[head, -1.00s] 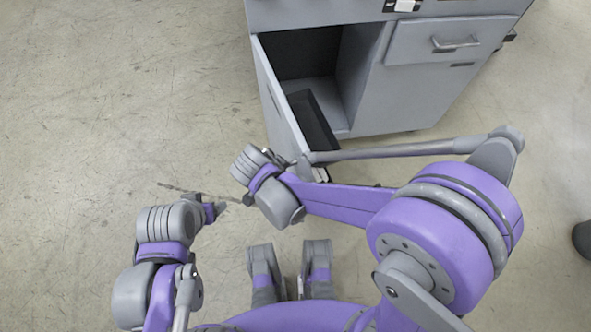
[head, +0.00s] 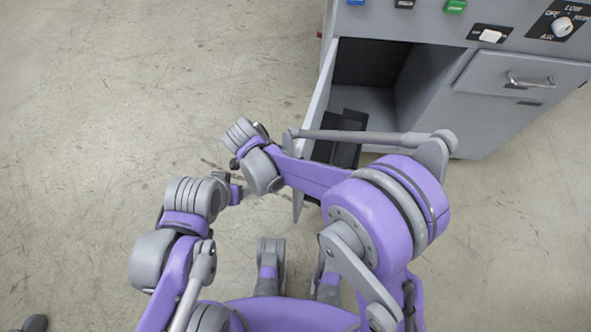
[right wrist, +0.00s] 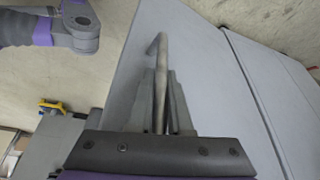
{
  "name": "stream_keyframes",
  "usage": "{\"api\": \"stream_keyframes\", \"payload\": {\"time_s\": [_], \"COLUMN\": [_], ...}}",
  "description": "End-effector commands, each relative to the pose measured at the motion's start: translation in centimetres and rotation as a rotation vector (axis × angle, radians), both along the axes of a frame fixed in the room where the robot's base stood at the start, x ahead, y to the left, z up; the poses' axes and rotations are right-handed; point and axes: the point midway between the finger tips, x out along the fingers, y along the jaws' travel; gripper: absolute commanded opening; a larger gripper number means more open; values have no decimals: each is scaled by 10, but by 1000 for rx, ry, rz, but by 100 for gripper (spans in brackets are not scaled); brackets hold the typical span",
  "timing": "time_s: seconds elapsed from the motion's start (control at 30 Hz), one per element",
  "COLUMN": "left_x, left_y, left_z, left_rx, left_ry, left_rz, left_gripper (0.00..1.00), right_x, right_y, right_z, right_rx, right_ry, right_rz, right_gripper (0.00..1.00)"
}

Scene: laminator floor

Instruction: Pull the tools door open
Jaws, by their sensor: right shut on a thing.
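The tools door (head: 321,95) is a light grey panel hinged at the left of the grey cabinet. It stands swung out from the cabinet front, and the dark compartment (head: 372,68) behind it shows. In the right wrist view, the fingers of my right gripper (right wrist: 162,100) are shut around the door's bar handle (right wrist: 160,50), beside the grey door panel (right wrist: 205,85). In the head view my right arm hides the handle and that gripper's fingers. My left gripper (head: 237,188) is away from the door, to its left; its finger gap is not clear.
A black object (head: 347,135) shows in the open compartment's lower part. Open concrete floor (head: 150,90) lies to the left.

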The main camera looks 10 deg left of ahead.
Motion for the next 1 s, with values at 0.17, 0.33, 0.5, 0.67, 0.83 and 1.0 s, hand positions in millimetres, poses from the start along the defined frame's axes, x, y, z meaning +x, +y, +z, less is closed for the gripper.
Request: {"api": "stream_keyframes", "payload": {"time_s": [0.17,0.33,0.5,0.67,0.83,1.0], "left_x": [0,0,0,0,0,0], "left_y": [0,0,0,0,0,0], "left_z": [2,3,3,3,3,3], "left_rx": [0,0,0,0,0,0], "left_ry": [-1,-1,-1,-1,-1,-1], "left_rz": [0,0,0,0,0,0], "left_gripper": [70,70,70,70,70,70], "right_x": [1,3,4,4,4,5], "right_y": [16,22,23,24,23,23], "right_z": [-1,-1,-1,-1,-1,-1], "right_rx": [5,6,6,6,6,5], "right_ry": [8,8,8,8,7,5], "right_rz": [-33,-52,-58,-58,-57,-59], "right_gripper": [0,0,0,0,23,47]}}
